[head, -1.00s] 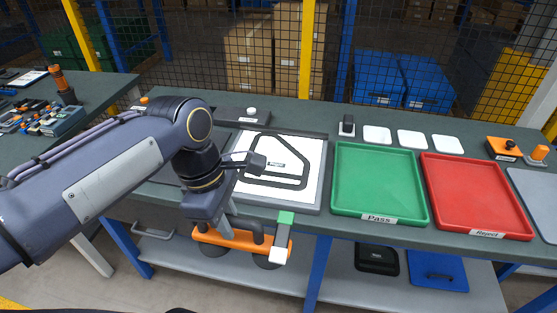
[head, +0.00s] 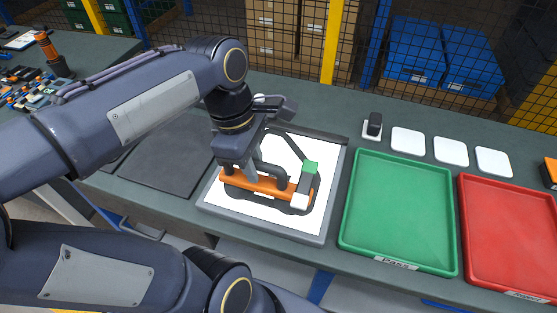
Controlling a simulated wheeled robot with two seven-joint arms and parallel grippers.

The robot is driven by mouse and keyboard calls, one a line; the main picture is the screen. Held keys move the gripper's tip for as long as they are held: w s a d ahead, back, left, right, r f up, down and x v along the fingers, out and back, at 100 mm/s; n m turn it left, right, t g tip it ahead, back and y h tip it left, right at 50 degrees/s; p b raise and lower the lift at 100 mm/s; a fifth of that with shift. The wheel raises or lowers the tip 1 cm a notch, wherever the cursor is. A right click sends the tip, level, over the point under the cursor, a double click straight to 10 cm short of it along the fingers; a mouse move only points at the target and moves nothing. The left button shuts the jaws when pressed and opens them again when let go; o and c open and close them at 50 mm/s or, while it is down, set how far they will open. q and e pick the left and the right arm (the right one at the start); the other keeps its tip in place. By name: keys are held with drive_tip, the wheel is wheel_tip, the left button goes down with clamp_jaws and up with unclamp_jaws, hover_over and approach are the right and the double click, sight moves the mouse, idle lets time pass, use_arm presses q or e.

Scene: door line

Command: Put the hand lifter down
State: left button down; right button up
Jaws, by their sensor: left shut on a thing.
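The lifter is over the front part of a white board in a grey frame (head: 273,231). I cannot tell whether its pads touch the board. A black outlined part (head: 285,148) lies on the board, largely hidden by the lifter and my arm. My right gripper is out of view.
A green tray (head: 400,205) marked Pass and a red tray (head: 512,235) stand to the right, both empty. Several white squares (head: 451,151) and a small black device (head: 374,124) lie behind them. A dark mat (head: 165,160) is at left. A mesh fence closes the back.

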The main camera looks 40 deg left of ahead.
use_arm(q)
drive_tip(key=shift+w+a+f+p, duration=0.15)
drive_tip(key=shift+w+a+f, duration=0.7)
drive_tip(key=shift+w+f, duration=1.15)
drive_tip(key=shift+w+a+f+p, duration=0.1)
drive_tip(key=shift+w+a+f, duration=0.8)
drive_tip(key=shift+w+f, duration=1.1)
drive_tip(key=shift+w+a+f+p, duration=0.15)
drive_tip(key=shift+w+a+f, duration=0.7)
drive_tip(key=shift+w+f, duration=1.15)
drive_tip(key=shift+s+f, duration=0.2)
drive_tip(key=shift+f, duration=0.15)
drive_tip(key=c, duration=1.3)
unclamp_jaws()
drive_tip(key=shift+c, duration=0.2)
